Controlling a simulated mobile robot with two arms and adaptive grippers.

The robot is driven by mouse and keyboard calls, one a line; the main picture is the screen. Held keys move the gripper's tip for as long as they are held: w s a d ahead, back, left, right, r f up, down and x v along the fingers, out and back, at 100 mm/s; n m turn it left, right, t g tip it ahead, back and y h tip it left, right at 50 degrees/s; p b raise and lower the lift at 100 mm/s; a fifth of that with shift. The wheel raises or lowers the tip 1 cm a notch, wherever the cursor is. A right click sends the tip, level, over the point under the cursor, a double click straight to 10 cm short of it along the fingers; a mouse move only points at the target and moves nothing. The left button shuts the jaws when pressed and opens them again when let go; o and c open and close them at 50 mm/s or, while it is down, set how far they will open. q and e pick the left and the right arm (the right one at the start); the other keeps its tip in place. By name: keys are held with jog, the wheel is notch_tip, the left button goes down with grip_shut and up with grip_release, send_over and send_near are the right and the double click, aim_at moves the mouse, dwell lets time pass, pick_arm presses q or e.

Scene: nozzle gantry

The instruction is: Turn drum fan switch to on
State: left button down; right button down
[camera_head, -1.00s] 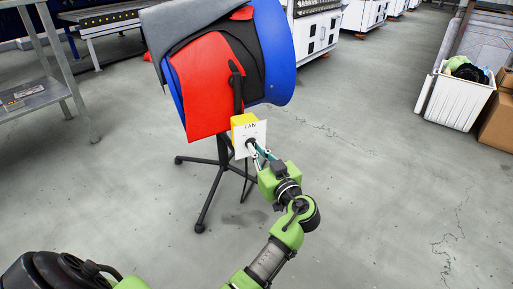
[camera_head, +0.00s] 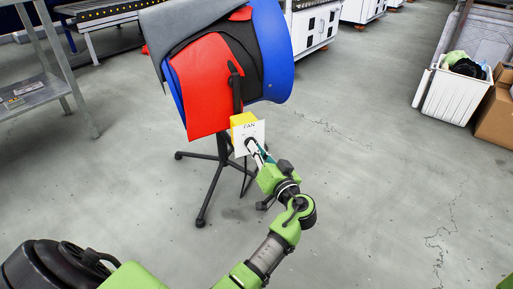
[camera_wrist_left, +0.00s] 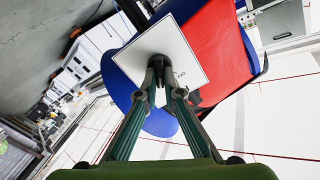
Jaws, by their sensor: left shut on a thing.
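The drum fan, with red and black panels and a blue drum (camera_head: 272,45), stands on a black stand. A yellow box (camera_head: 239,120) on it carries a white plate marked FAN (camera_head: 257,129). My left gripper (camera_head: 254,147) reaches that plate from the front right. In the left wrist view the plate (camera_wrist_left: 192,50) is tilted. There the fingertips (camera_wrist_left: 160,72) are shut on the dark switch knob (camera_wrist_left: 157,60) at the plate's middle. The fingers partly hide the knob, and its setting cannot be read. My right gripper is not in view.
The fan's stand legs (camera_head: 208,190) spread on the grey floor below. A metal rack (camera_head: 32,97) stands at the left. A white bin (camera_head: 452,98) and a cardboard box (camera_head: 496,112) stand at the right. The floor between is clear.

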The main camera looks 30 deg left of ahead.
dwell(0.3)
pick_arm(q)
jog(key=c, duration=2.2)
grip_release()
jog(key=v, duration=0.7)
jog(key=shift+s+d, duration=0.15)
jog(key=shift+d, duration=0.05)
